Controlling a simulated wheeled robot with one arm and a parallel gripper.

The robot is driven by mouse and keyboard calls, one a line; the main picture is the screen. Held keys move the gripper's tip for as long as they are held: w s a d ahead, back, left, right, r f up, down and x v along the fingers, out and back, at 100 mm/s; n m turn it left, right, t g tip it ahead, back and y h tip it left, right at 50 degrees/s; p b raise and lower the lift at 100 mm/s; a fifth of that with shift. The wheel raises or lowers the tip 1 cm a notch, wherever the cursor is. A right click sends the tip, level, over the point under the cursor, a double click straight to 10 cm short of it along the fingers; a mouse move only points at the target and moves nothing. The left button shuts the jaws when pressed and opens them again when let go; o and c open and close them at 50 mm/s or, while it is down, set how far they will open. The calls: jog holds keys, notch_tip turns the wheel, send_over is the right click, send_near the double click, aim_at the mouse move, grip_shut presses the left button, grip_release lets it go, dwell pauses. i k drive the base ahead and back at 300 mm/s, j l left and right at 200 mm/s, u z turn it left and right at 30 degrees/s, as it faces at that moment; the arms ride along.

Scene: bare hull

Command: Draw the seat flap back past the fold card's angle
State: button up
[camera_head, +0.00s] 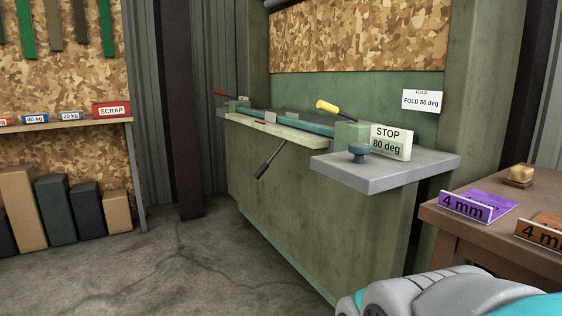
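The fold card (422,101), white and reading "FOLD 80 deg", is on the green back panel at the right. A green folding bench (290,208) stands below it. A long pale flap (290,133) runs along the bench's front edge and looks about level. A dark bar handle (268,160) slants down from the flap. A stop card (390,143) reading "STOP 80 deg" stands on the grey side shelf (390,168), beside a blue knob (359,151). Part of my arm, grey and teal, shows at the bottom right. My gripper does not show.
A yellow-handled lever (328,107) and a red-tipped lever (225,94) are on the bench top. A brown table (480,228) at the right holds purple and orange sheets with "4 mm" labels. A rack with a scrap bin (111,110) stands left. The floor between is clear.

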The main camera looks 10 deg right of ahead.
aim_at(269, 117)
jog(key=i, duration=0.55)
jog(key=i+j+z, duration=0.15)
jog(key=i, duration=0.4)
jog(key=i+j, duration=0.1)
jog(key=i, duration=0.5)
jog(key=i+j+z, duration=0.1)
jog(key=i, duration=0.45)
jog(key=i+j+z, duration=0.1)
jog(key=i+j, duration=0.15)
jog(key=i, duration=0.3)
